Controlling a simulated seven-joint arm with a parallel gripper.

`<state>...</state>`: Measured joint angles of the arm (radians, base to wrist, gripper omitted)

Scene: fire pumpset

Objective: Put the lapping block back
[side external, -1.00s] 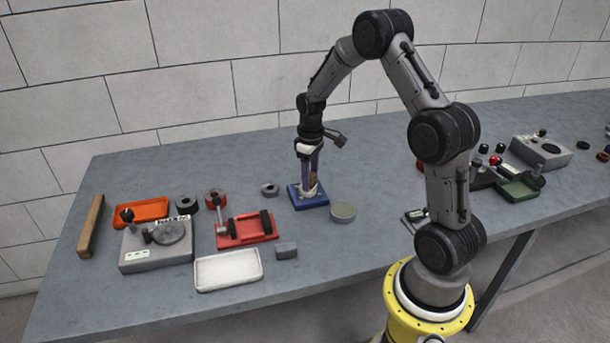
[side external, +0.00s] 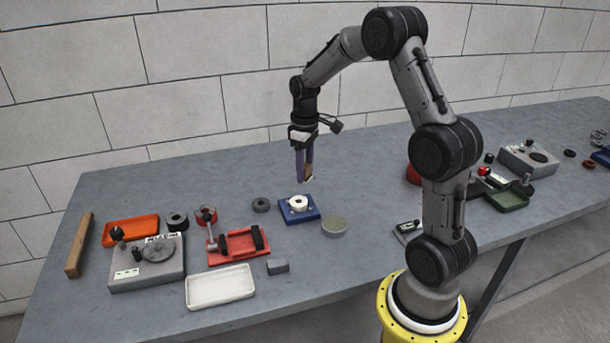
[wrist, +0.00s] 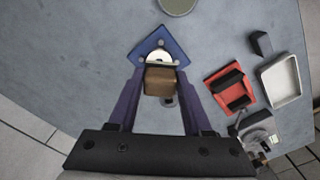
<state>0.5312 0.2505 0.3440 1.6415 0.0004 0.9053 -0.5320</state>
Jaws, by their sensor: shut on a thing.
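A brown block (wrist: 160,80), which I take to be the lapping block, is between the purple fingers of my gripper (wrist: 161,75) in the wrist view. My gripper is shut on it. In the side view my gripper (side external: 305,177) points down, with the brown block (side external: 309,172) partly hidden at its tips. It hangs above and apart from a blue square base (side external: 311,215) carrying a white ring (side external: 298,203). In the wrist view the block hides part of the ring and of the blue base (wrist: 143,52).
A round grey-green disc (side external: 334,226) lies right of the blue base. A dark ring (side external: 261,205), a red fixture (side external: 222,254), a small grey block (side external: 278,266), a white tray (side external: 220,288), an orange tray (side external: 129,232) and a grey instrument (side external: 145,266) stand to the left.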

